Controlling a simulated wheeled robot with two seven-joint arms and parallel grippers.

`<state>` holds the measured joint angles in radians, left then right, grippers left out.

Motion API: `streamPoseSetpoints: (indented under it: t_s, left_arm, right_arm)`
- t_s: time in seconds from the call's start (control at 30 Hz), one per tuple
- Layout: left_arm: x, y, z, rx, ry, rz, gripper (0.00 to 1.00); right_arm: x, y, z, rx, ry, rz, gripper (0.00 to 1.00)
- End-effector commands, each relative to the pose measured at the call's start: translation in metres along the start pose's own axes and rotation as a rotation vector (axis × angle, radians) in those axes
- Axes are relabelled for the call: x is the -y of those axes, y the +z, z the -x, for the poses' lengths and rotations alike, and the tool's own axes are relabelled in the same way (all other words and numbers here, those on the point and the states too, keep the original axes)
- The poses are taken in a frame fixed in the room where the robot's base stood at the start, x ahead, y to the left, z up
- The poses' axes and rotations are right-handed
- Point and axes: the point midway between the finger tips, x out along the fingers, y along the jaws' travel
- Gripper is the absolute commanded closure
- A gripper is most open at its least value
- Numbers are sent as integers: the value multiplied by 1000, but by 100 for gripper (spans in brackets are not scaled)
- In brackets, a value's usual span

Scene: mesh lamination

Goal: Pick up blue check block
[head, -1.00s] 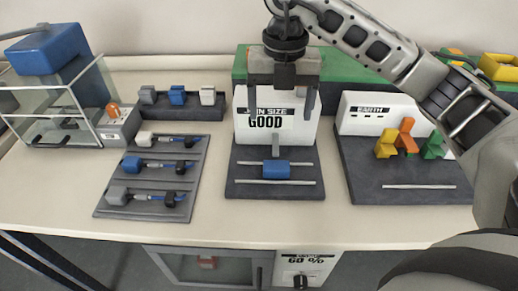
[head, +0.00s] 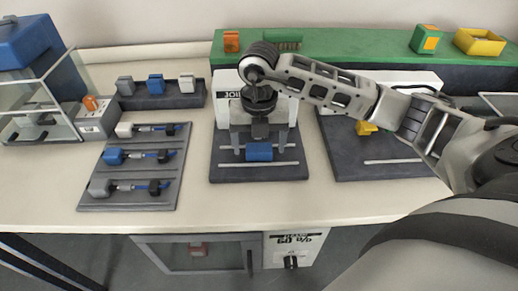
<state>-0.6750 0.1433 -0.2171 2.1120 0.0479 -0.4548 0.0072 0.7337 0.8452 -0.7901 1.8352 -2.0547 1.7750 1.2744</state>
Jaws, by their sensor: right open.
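A blue block (head: 259,152) lies on the dark plate (head: 230,172) of the middle station, between two light rails. My right gripper (head: 261,150) points down over it, open, with one finger at each side of the block. I cannot tell whether the fingers touch it. Another blue block (head: 156,84) stands in the dark rack at the back left, between two grey ones. A further blue block (head: 113,156) sits on the left tray, with a cable assembly beside it. My left gripper is not in view.
The dark tray (head: 88,201) holds several blocks and cables. A glass case (head: 45,95) stands at the far left. A green shelf (head: 350,46) with a yellow bin (head: 479,42) runs along the back. The table front (head: 240,211) is clear.

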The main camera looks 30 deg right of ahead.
Motion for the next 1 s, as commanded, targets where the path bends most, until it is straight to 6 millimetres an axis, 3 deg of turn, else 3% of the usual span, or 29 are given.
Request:
streamPoseSetpoints:
  t_s: [0.1,0.33,0.5,0.53,0.87,1.0]
  left_arm:
    - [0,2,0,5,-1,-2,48]
    - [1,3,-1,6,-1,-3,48]
    - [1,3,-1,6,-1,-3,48]
    - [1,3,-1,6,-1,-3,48]
    - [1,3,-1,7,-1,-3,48]
    - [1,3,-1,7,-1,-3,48]
  right_arm:
    - [0,0,-10,0,0,0,20]
    - [0,0,-11,1,0,1,20]
    - [0,0,-11,0,0,1,67]
    - [0,0,-11,0,0,1,70]
    - [0,0,-8,2,2,1,70]
    - [0,1,2,2,2,1,70]
